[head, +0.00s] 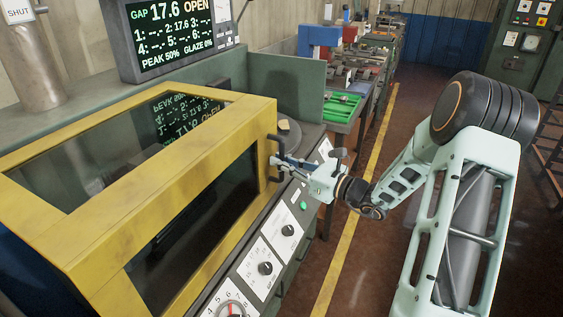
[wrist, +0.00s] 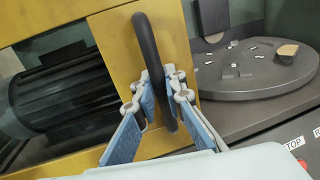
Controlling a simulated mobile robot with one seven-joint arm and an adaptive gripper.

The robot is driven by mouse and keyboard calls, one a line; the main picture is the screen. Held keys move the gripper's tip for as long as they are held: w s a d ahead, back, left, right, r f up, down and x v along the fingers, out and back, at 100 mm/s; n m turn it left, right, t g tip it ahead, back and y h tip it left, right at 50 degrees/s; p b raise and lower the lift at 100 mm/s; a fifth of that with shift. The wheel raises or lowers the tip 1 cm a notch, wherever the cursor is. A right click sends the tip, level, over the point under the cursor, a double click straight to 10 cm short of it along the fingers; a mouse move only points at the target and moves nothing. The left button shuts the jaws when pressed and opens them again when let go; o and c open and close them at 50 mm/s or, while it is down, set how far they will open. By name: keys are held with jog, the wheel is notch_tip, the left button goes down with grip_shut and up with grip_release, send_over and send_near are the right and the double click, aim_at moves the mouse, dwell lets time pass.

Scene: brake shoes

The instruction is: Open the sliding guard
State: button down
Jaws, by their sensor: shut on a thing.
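The sliding guard (head: 165,190) is a yellow frame with dark see-through windows over the machine at left in the head view. Its black bar handle (head: 272,150) stands at the guard's right end. In the wrist view the handle (wrist: 147,45) runs up the yellow end of the guard (wrist: 112,35). My gripper (head: 279,163) is at the handle, and in the wrist view its blue-padded fingers (wrist: 157,95) are shut on the handle's lower part, one on each side. The fingers hide some of the handle.
A round grey table (wrist: 240,82) with small pieces and a tan-topped block (wrist: 288,52) lies right of the guard. A display (head: 180,35) reads GAP 17.6 OPEN. A control panel with dials (head: 265,268) runs along the front. Open floor (head: 345,285) lies to the right.

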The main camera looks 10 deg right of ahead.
jog(key=c, duration=2)
grip_release()
jog(key=shift+d, duration=0.1)
jog(key=v, duration=1.2)
